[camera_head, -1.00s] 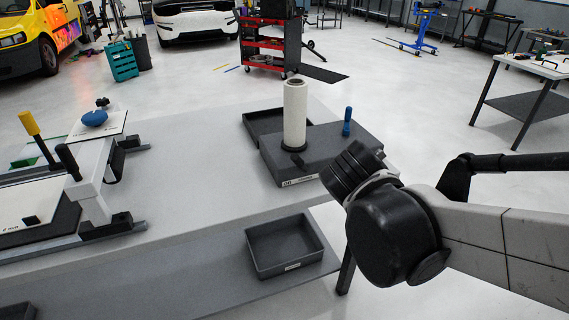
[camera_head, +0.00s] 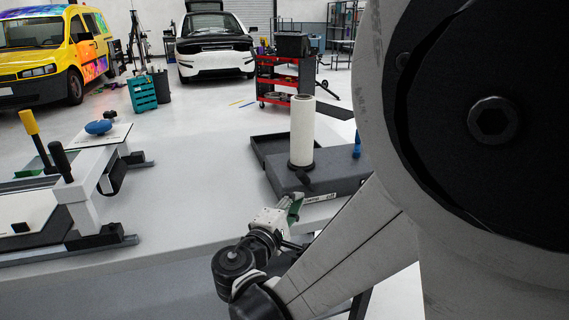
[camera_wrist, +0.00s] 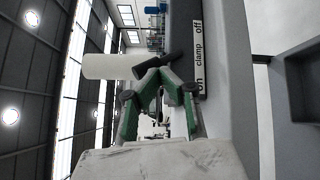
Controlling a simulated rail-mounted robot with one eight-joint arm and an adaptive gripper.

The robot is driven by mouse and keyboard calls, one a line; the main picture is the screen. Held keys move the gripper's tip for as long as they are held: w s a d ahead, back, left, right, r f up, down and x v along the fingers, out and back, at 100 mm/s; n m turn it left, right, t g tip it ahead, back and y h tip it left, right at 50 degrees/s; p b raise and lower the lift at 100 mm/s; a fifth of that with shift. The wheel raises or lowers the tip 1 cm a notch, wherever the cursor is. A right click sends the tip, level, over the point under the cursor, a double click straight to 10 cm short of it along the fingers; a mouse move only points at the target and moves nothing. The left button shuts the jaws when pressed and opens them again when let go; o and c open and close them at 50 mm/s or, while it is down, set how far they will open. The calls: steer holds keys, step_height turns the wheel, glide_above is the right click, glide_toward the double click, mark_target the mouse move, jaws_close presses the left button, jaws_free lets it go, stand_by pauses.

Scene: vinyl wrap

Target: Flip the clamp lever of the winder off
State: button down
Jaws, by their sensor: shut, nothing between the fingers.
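The winder (camera_head: 335,178) is a dark grey box on the table, with an upright white roll (camera_head: 302,125) and a blue handle (camera_head: 357,146). A black clamp lever shows at its front in the wrist view (camera_wrist: 158,64), just beyond my fingertips. The label strip (camera_wrist: 199,55) beside it reads on, clamp, off; the "on" end is nearest my fingers in the picture. My gripper (camera_head: 297,198), with green fingers, is at the winder's front edge. It is shut and empty, also in the wrist view (camera_wrist: 160,74). I cannot tell whether the fingertips touch the lever.
A dark tray (camera_head: 262,142) sits behind the winder on the white table (camera_head: 190,190). A press-like frame (camera_head: 85,205) with yellow and black handles stands at the left. The table between it and the winder is clear. My arm covers the right side.

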steer(key=s+a+f+n+t+b, duration=0.2)
steer(key=a+f+n+t, duration=0.1)
steer(key=a, duration=0.5)
steer(key=shift+s+a+f+t, duration=0.15)
steer(key=shift+s+a+t, duration=0.2)
steer(key=shift+t, duration=0.15)
steer(key=b+x, duration=0.1)
steer(key=x, duration=0.8)
steer(key=shift+w+d+b, duration=0.15)
steer(key=shift+w+b, duration=0.2)
steer(key=shift+w, duration=0.05)
steer(key=d, duration=0.1)
steer(key=d+r, duration=0.1)
steer(key=d, duration=0.1)
steer(key=shift+s+r, duration=0.2)
steer(key=shift+s+d+r+b, duration=0.1)
steer(key=shift+d+r+b, duration=0.05)
steer(key=shift+d+b, duration=0.15)
steer(key=shift+r, duration=0.1)
